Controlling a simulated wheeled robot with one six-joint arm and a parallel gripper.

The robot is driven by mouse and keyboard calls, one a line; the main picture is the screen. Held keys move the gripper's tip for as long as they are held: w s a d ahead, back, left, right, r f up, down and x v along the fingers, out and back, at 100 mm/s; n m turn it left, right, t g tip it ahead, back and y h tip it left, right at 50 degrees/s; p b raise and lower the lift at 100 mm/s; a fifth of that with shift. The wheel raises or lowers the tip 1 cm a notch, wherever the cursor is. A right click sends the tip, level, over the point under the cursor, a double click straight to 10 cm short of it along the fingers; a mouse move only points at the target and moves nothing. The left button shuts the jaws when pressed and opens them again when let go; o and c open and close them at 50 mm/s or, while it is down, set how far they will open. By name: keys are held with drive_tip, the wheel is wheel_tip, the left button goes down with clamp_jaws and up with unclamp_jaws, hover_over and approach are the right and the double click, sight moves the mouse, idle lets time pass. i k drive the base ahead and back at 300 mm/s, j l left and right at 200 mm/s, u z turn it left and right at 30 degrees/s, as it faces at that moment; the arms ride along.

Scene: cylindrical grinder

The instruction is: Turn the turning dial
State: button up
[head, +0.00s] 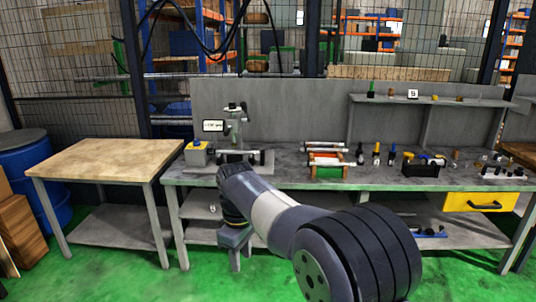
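A small grey machine (235,157), which looks like the cylindrical grinder, stands on the left part of the grey workbench (310,182). I cannot make out the turning dial on it at this size. Just left of the machine sits a yellow box (196,157) with a blue top. My arm reaches in from the lower right and bends down in front of the bench, hiding part of the machine's front. The end of my arm, with my gripper (235,255), is low in front of the bench, apart from the machine. Its fingers are too unclear to read.
A wooden-topped table (105,158) stands left of the bench, with a blue barrel (30,165) beyond. Right of the machine are a rack with rods (326,160), bottles, a black tool bin (421,168) and a yellow drawer (480,202). Green floor (120,275) is open at lower left.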

sight(197, 142)
drive_tip(key=i+u, duration=0.2)
drive_tip(key=i, duration=0.2)
drive_tip(key=i+l+u, duration=0.2)
drive_tip(key=i, duration=0.25)
drive_tip(key=i+l+u, duration=0.2)
drive_tip(key=i, duration=0.2)
drive_tip(key=i+l+u, duration=0.2)
drive_tip(key=i, duration=0.2)
drive_tip(key=i+u, duration=0.45)
drive_tip(key=i, duration=0.95)
drive_tip(key=i+z, duration=0.5)
drive_tip(key=i+j+z, duration=0.15)
drive_tip(key=i+z, duration=0.35)
drive_tip(key=k, duration=0.05)
